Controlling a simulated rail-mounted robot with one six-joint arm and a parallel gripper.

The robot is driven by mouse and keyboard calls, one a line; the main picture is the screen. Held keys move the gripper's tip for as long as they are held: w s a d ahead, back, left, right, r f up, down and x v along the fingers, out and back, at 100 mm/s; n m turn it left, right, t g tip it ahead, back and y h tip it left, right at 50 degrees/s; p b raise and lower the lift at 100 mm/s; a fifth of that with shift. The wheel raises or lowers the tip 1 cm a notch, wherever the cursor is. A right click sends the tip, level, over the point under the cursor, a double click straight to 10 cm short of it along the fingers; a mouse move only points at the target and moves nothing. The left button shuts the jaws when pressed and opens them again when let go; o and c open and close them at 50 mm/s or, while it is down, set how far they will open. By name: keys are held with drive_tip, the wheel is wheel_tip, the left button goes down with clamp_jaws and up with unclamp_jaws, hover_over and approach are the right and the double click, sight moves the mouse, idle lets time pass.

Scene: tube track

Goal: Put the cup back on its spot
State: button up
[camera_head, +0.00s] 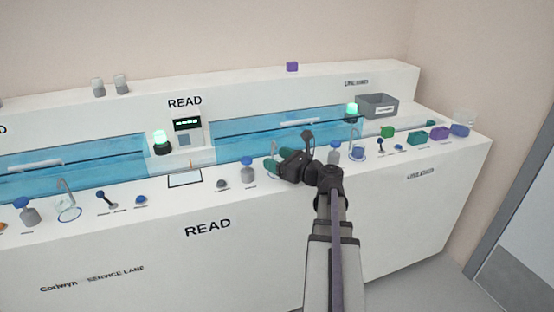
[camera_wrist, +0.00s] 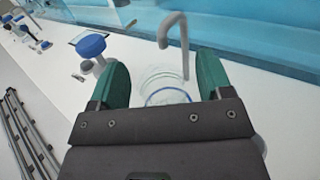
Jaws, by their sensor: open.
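A clear, see-through cup (camera_wrist: 158,78) shows between my green fingertips in the wrist view, on the white counter below a grey hooked spout. A blue ring (camera_wrist: 168,97) shows at or under the cup; I cannot tell whether the cup stands exactly inside it. My gripper (camera_wrist: 163,82) is open, with one finger on each side of the cup and visible gaps. In the head view my gripper (camera_head: 284,162) is low over the counter's front part, and the cup there is mostly hidden by it.
A blue-capped bottle (camera_head: 247,170) stands left of my gripper, another bottle (camera_head: 334,152) right of it. A hooked spout with a blue ring (camera_head: 357,153) is farther right.

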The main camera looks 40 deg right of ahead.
drive_tip(key=v, duration=1.1)
drive_tip(key=shift+s, duration=0.35)
drive_tip(key=shift+d, duration=0.1)
